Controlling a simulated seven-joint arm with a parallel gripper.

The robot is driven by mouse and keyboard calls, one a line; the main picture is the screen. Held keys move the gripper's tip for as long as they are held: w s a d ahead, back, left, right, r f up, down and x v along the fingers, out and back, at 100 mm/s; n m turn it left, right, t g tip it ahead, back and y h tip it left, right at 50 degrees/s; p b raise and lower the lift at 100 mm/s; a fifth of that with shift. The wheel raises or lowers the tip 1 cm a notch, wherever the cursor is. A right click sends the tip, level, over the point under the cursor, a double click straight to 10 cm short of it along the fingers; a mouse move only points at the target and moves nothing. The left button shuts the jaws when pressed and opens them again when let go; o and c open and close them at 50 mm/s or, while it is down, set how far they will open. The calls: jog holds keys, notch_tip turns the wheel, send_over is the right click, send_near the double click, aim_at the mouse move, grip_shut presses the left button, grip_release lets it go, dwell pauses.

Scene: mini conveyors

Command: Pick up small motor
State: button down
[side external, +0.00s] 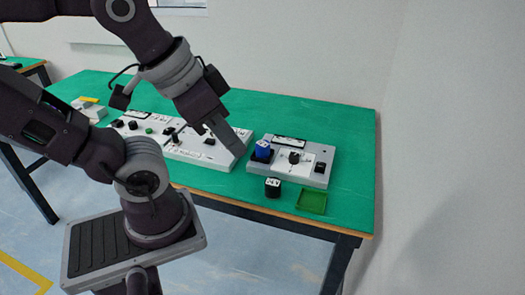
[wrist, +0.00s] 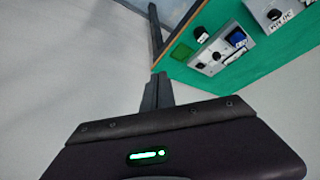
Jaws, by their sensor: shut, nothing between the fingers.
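Nothing in view is labelled as the small motor, and I cannot tell for sure which part it is. A small black block with a white-marked top (side external: 273,187) stands on the green table in front of the right grey unit; it also shows in the wrist view (wrist: 202,35). A blue block (side external: 262,151) sits at the left end of that unit and shows in the wrist view (wrist: 237,38). My gripper (side external: 240,150) is shut and empty, up and left of both blocks in the side view. Its fingers (wrist: 156,88) point away from the blocks in the wrist view.
The right grey unit (side external: 318,153) carries black parts. A longer white-grey unit (side external: 183,151) with black parts and a green button lies to its left. A shallow green tray (side external: 312,202) is near the table's front edge. The table (side external: 345,130) is clear behind the units.

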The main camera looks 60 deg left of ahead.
jog(key=c, duration=2.2)
grip_release()
jog(key=c, duration=0.7)
grip_release()
jog(key=m+g+y, duration=0.6)
jog(key=m+y, duration=0.6)
jog(key=m, duration=0.1)
send_over(262, 148)
jog(key=s+d, duration=0.5)
jog(key=s, duration=0.1)
notch_tip(262, 148, down, 17)
jog(key=w+a+f+m+t, duration=0.1)
jog(key=f+m, duration=0.1)
jog(key=f, duration=0.1)
jog(key=w+a+f+m+t, duration=0.1)
jog(key=w+f+m, duration=0.1)
jog(key=f+m, duration=0.1)
jog(key=w+a+f+m+t+y, duration=0.1)
jog(key=w+f+m, duration=0.1)
jog(key=f, duration=0.1)
jog(key=shift+w+f+m, duration=0.2)
jog(key=shift+f+m, duration=0.1)
jog(key=shift+t, duration=0.3)
jog(key=x, duration=0.7)
jog(key=shift+w, duration=0.45)
